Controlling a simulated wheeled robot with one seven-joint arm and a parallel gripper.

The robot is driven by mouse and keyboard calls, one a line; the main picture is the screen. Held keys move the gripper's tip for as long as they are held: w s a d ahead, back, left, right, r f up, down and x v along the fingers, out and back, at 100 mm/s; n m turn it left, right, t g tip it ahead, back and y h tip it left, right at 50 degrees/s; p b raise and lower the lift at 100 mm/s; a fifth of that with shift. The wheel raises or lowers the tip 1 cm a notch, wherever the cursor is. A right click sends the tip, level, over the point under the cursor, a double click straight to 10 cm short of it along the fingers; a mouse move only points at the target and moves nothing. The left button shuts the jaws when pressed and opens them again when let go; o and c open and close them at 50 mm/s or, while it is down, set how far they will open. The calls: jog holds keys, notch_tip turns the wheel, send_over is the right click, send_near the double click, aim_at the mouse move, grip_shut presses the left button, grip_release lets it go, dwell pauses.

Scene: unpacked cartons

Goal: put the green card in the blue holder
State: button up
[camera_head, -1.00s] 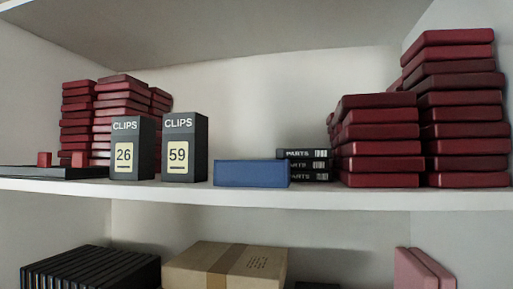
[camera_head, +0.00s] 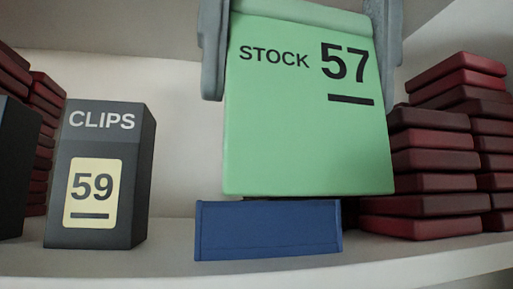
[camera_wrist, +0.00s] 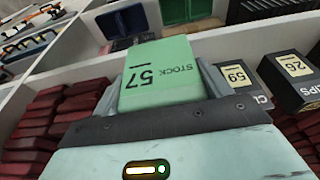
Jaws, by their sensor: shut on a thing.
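The green card (camera_head: 305,130), marked STOCK 57, is upright in the head view. My gripper (camera_head: 303,85) is shut on its left and right sides near the top. The card's lower edge shows just above the top edge of the blue holder (camera_head: 268,230) and spans most of its width, reaching further right. Whether the card is directly over the holder or in front of it I cannot tell. The holder sits at the shelf's front. In the wrist view the card (camera_wrist: 160,70) appears upside down between my fingers; I cannot make out the holder there.
A dark CLIPS 59 box (camera_head: 98,175) stands left of the holder, with a gap between. Stacks of dark red boxes (camera_head: 425,205) stand close on the right. A sliver of dark boxes shows behind the holder. The shelf's front edge (camera_head: 150,275) is bare.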

jog(key=w+p, duration=0.1)
jog(key=w, duration=0.2)
jog(key=w+a+f+p, duration=0.1)
jog(key=w, duration=0.2)
jog(key=w+a+p, duration=0.1)
jog(key=w, duration=0.2)
jog(key=shift+w+a+f, duration=0.15)
jog(key=shift+w+f, duration=0.05)
jog(key=shift+f, duration=0.2)
jog(key=shift+f+p, duration=0.3)
jog(key=shift+f, duration=0.4)
jog(key=shift+f, duration=0.1)
jog(key=shift+f, duration=0.15)
jog(key=o, duration=1.2)
